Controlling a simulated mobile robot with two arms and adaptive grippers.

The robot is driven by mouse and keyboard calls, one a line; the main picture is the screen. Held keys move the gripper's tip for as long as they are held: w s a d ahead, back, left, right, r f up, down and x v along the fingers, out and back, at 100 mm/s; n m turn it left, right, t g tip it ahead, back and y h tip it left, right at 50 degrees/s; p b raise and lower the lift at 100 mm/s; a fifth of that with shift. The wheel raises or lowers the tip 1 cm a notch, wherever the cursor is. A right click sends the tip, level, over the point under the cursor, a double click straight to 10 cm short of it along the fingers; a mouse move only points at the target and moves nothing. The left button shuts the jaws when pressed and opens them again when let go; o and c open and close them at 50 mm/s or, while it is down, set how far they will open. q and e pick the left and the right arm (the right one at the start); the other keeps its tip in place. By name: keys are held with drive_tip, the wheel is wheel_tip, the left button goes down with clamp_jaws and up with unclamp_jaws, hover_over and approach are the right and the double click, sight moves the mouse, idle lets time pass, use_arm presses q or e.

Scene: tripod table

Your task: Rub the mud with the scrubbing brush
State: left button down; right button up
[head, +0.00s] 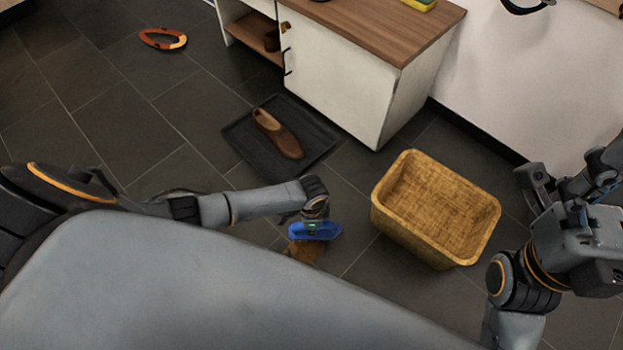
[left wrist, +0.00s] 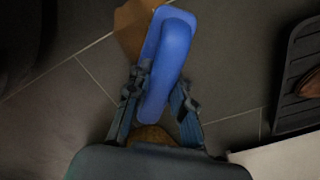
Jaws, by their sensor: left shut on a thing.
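My left gripper (head: 313,213) reaches down near the floor, shut on the blue scrubbing brush (head: 318,232). In the left wrist view the brush (left wrist: 170,55) sits slantwise between the two fingers of the left gripper (left wrist: 160,90). The brown mud patch (head: 304,253) lies on the dark floor tiles directly under and beside the brush, partly covered by it. Mud (left wrist: 130,28) also shows at both ends of the brush in the left wrist view. I cannot tell whether the bristles touch it. My right gripper (head: 535,187) is raised at the right edge, its fingers unclear.
A wicker basket (head: 452,202) stands empty right of the brush. A brown shoe (head: 279,134) lies on a dark mat (head: 240,136) behind it. A white cabinet (head: 335,85) with a wooden top stands at the back. An orange-brown ring-shaped thing (head: 164,46) lies far left.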

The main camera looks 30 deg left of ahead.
use_arm(q)
drive_tip(key=shift+r+p, duration=1.95)
